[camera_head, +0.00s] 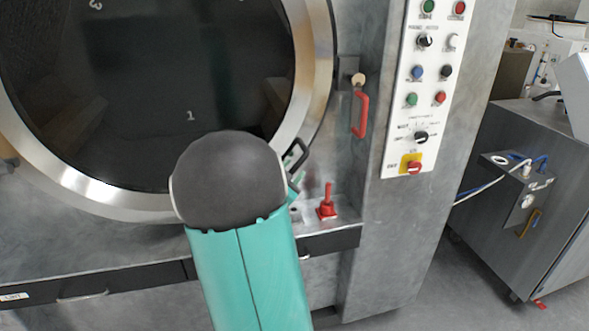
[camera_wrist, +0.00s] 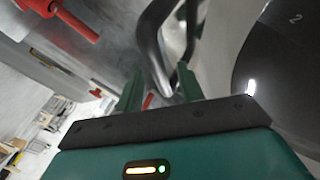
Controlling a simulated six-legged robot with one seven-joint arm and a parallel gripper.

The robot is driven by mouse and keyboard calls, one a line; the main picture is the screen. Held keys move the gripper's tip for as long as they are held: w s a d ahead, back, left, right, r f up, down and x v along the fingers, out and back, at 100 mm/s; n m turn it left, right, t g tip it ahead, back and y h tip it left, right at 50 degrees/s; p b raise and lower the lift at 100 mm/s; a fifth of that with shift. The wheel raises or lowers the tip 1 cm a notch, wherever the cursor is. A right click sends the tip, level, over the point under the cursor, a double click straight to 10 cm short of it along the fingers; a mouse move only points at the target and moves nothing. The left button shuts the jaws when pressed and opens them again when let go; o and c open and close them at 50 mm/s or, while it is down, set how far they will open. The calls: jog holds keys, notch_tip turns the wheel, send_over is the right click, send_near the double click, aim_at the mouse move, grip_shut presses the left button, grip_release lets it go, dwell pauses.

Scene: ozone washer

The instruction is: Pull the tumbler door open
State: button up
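The round tumbler door (camera_head: 300,75) has a dark glass window and a wide steel ring; it looks closed against the washer front. A dark loop handle (camera_head: 298,153) sits at the ring's lower right, and its lower part is hidden by my arm. In the wrist view the dark, shiny loop handle (camera_wrist: 150,45) reaches down between the two green fingers of my gripper (camera_wrist: 161,82). The fingers stand apart, with visible gaps beside the handle; I cannot tell if either touches it. The door ring and glass (camera_wrist: 285,70) fill the right side there.
A red handle (camera_head: 361,115) hangs on a bracket right of the door. A red lever (camera_head: 327,203) stands on the ledge below; a red part (camera_wrist: 65,18) is close at the wrist view's upper left. A control panel (camera_head: 423,90) is farther right. Open floor shows at lower right.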

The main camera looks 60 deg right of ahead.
jog(key=shift+w+d, duration=0.1)
jog(key=shift+d, duration=0.9)
grip_shut()
jog(key=shift+a, duration=0.1)
